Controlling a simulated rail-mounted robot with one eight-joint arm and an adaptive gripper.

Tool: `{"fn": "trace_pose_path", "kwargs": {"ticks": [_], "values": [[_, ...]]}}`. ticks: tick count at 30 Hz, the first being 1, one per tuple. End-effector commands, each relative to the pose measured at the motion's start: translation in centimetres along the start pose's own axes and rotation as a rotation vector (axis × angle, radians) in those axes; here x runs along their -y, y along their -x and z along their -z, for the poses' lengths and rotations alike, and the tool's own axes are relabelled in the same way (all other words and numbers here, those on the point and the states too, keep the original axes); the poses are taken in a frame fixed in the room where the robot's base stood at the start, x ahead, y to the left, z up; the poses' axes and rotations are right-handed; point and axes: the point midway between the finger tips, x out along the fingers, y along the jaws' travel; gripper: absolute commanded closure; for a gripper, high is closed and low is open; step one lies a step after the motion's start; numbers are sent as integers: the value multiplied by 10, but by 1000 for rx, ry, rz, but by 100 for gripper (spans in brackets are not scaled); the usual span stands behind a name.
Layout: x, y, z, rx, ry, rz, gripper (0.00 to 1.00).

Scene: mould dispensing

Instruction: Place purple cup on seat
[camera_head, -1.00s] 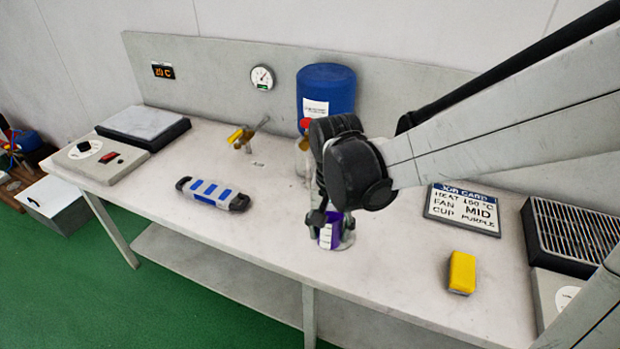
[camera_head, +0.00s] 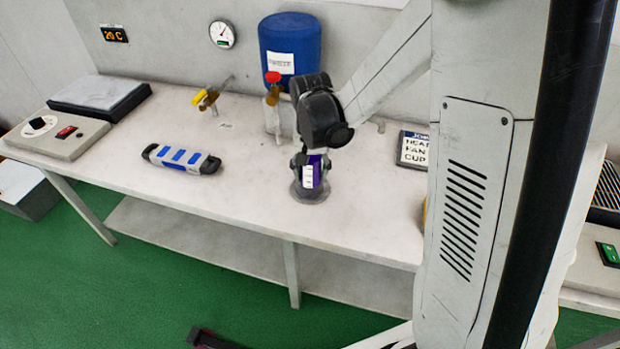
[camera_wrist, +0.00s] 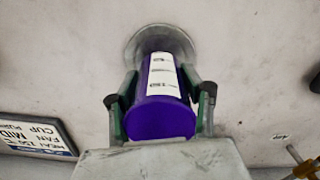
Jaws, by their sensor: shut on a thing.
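The purple cup (camera_head: 315,180) has a white graduated label and is upright over a round grey seat (camera_head: 301,198) near the table's front edge. My gripper (camera_head: 311,164) comes from above and is shut on the cup. The cup's far end overlaps the grey seat (camera_wrist: 178,38) there. I cannot tell whether the base touches the seat or hangs just above it.
A blue drum (camera_head: 290,45), a red-topped valve bottle (camera_head: 273,105) and a brass valve (camera_head: 207,98) stand behind and left. A blue-and-grey tool (camera_head: 181,159) lies on the table (camera_head: 235,195). A job card (camera_head: 413,150) lies right. My column hides the table's right part.

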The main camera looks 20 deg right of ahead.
Motion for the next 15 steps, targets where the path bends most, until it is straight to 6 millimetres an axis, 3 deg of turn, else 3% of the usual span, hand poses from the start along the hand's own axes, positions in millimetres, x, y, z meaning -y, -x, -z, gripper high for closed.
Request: {"fn": "trace_pose_path", "kwargs": {"ticks": [5,15], "values": [[0,-24,0,0,0,0,77],[0,-28,0,0,0,0,77]]}}
